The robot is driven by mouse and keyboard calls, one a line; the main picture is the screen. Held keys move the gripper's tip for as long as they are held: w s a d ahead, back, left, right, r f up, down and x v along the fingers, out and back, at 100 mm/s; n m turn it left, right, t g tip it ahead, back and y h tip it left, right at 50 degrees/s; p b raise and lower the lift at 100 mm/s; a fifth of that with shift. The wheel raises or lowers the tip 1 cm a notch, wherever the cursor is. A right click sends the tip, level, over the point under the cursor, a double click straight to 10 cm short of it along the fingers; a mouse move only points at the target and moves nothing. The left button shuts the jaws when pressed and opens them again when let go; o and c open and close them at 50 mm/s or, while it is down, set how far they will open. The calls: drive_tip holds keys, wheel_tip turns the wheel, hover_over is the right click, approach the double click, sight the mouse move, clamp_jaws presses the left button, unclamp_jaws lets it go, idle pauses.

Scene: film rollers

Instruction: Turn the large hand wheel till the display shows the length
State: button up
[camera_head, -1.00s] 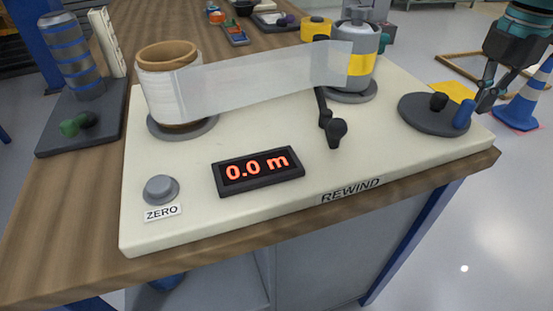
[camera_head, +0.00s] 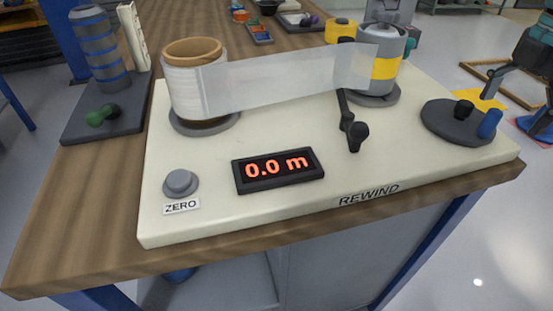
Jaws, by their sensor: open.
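The large hand wheel (camera_head: 441,127) is a dark flat disc at the right end of the cream board. It has a short black knob (camera_head: 464,109) near its middle and an upright blue handle (camera_head: 489,124) near its right rim. The display (camera_head: 278,170) reads 0.0 m in red. My gripper (camera_head: 518,99) is at the right picture edge, partly cut off, with its fingers spread and empty. In the picture it lies above and right of the blue handle, apart from it.
A film roll (camera_head: 184,92) feeds a clear strip (camera_head: 290,78) to a grey and yellow roller (camera_head: 381,60). A black crank (camera_head: 354,131) stands behind the REWIND label. A grey ZERO button (camera_head: 180,184) is front left.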

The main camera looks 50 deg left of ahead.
wheel_tip(320, 180, up, 7)
idle(1.0)
idle(0.5)
